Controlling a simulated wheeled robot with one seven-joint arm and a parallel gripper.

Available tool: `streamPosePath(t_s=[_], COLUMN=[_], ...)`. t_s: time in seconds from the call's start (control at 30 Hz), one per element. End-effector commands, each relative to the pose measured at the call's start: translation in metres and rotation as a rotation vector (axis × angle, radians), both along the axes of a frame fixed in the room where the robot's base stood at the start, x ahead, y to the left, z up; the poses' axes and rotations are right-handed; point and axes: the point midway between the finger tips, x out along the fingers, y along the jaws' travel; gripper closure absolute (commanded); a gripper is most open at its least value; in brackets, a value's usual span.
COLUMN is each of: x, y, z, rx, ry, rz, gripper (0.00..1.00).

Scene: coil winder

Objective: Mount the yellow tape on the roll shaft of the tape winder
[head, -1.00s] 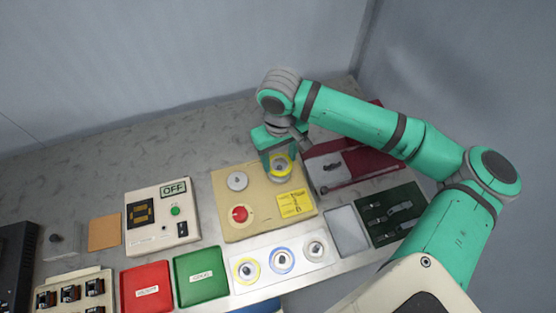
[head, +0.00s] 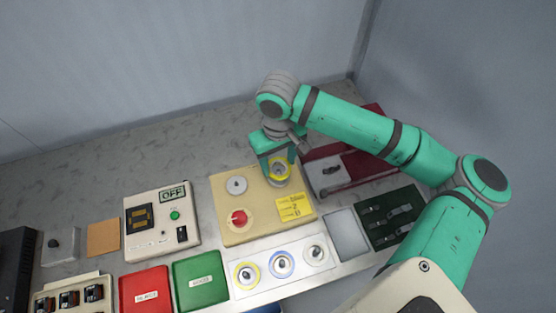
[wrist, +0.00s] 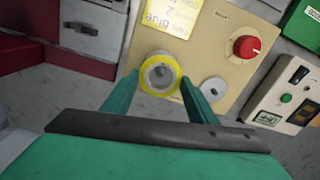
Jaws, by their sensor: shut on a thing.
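The tape winder is a tan plate (head: 262,222) with a grey disc (head: 236,185), a red knob (head: 238,219) and a yellow label. The yellow tape (head: 284,180) is a ring around a grey core at the plate's far right corner. My gripper (head: 279,163) reaches down over that corner, shut on the yellow tape. In the wrist view the yellow tape (wrist: 178,77) sits between the fingertips (wrist: 159,86) over the plate. The roll shaft is not clearly seen, and I cannot tell how far down on it the tape sits.
A pale tray (head: 298,268) in front holds rolls with yellow, blue and white rims. A red and grey box (head: 330,176) stands close right of my gripper, with a dark green tool tray (head: 392,215) nearer. A white switch box (head: 160,238) marked OFF stands left.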

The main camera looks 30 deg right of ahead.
Motion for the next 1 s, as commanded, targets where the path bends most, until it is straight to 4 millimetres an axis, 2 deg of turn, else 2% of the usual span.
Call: streamPosePath(t_s=[0.37, 1.0], x=[0.000, 0.000], y=[0.000, 0.000], z=[-0.001, -0.017], rx=[0.000, 0.000], ry=[0.000, 0.000], rz=[0.000, 0.000], gripper=[0.69, 0.69])
